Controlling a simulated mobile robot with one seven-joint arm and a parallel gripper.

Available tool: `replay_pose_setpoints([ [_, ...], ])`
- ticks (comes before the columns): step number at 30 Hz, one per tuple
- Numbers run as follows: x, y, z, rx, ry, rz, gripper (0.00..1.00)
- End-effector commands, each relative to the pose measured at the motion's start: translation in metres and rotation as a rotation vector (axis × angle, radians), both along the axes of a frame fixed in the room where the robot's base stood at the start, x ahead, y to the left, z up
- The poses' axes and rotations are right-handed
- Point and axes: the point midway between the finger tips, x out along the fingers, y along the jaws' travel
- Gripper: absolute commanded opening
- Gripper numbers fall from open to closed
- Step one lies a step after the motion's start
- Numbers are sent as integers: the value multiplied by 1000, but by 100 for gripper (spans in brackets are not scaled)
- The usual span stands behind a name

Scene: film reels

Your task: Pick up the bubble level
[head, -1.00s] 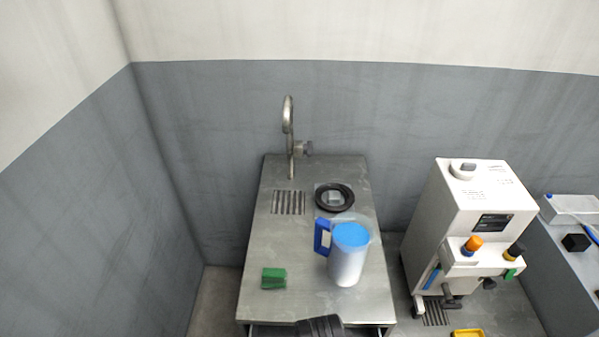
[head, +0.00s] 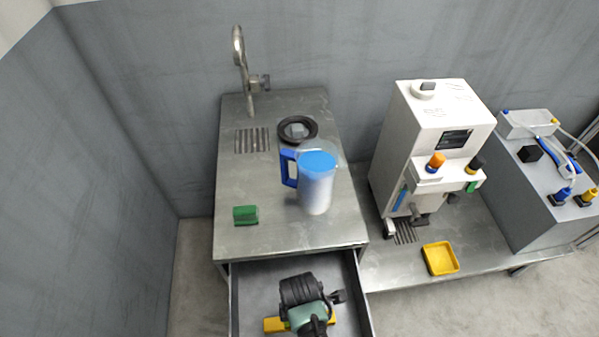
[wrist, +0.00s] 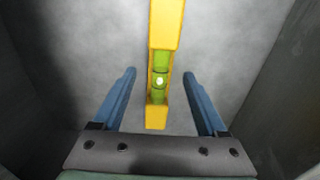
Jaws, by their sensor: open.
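The yellow bubble level (wrist: 161,95), with a green vial in its middle, lies on the grey floor of the open drawer (head: 262,275). In the head view, its yellow ends (head: 275,324) show to either side of my gripper, which hides its middle. In the wrist view, my gripper (wrist: 160,80) is open with its two blue fingers apart. The level lies between the fingers and runs up past the top edge of the picture. A gap shows on each side of it, and neither finger appears to touch it.
The drawer's dark walls (wrist: 285,85) stand close on both sides. On the steel counter above are a blue-lidded pitcher (head: 316,185), a green block (head: 245,215) and a black ring (head: 298,129). A white machine (head: 430,150) and a yellow tray (head: 440,258) stand to the right.

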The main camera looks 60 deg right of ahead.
Motion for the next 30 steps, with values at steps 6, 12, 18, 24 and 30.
replay_pose_setpoints([
  [6,1,0,-10,-2,-1,1,75],
  [12,0,0,-10,-2,-1,0,62],
  [18,0,0,-10,-1,-1,0,26],
  [24,0,0,-10,-1,-1,0,0],
  [30,1,0,-9,-2,-1,0,0],
])
